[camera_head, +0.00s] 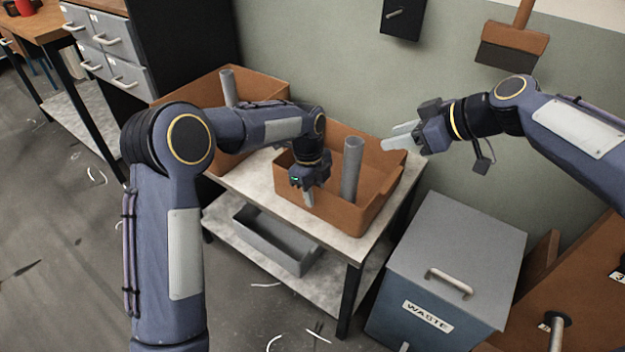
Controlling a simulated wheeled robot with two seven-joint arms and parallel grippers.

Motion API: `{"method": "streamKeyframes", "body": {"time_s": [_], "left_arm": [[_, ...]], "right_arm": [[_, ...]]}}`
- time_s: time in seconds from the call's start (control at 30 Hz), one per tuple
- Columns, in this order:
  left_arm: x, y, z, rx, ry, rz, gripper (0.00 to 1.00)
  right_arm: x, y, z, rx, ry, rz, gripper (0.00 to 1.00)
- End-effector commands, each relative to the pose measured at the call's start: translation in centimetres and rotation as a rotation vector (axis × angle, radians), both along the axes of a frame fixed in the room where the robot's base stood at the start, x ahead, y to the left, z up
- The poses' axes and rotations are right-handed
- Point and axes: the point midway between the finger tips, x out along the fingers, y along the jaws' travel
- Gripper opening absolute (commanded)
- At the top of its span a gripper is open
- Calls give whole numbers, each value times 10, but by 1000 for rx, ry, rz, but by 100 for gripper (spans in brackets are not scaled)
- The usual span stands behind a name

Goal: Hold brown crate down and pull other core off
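Two brown crates stand side by side on a small table. The right brown crate (340,215) holds an upright grey core (351,168). The left brown crate (262,84) holds another upright grey core (229,88), partly hidden by the crate wall and my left arm. My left gripper (308,198) points down at the front wall of the right crate, left of its core. Whether its fingers grip the wall I cannot tell. My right gripper (390,143) is up to the right of that core, pointing left, apart from it. Its fingers look slightly parted, with nothing between them.
The table (240,185) has a lower shelf with a grey tray (275,240). A grey-blue waste bin (450,255) stands at the right. A wall brush (512,45) hangs behind my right arm. White scraps lie on the floor.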

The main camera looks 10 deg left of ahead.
Motion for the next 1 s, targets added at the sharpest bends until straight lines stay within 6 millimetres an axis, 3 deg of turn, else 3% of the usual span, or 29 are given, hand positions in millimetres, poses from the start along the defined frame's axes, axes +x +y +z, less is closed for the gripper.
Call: {"method": "streamKeyframes", "body": {"time_s": [0.2, 0.5, 0.73, 1.0], "left_arm": [[-1, -2, -19, 0, 1, 1, 31], [-1, -2, -21, 0, 0, 1, 31], [-1, -2, -21, 0, 0, 1, 1], [-1, -2, -20, -1, -2, 1, 0]], "right_arm": [[0, 0, 0, 0, 0, 0, 36], [0, 0, 0, 0, 0, 0, 36], [0, 0, 0, 0, 0, 0, 36], [0, 0, 0, 0, 0, 0, 36]]}}
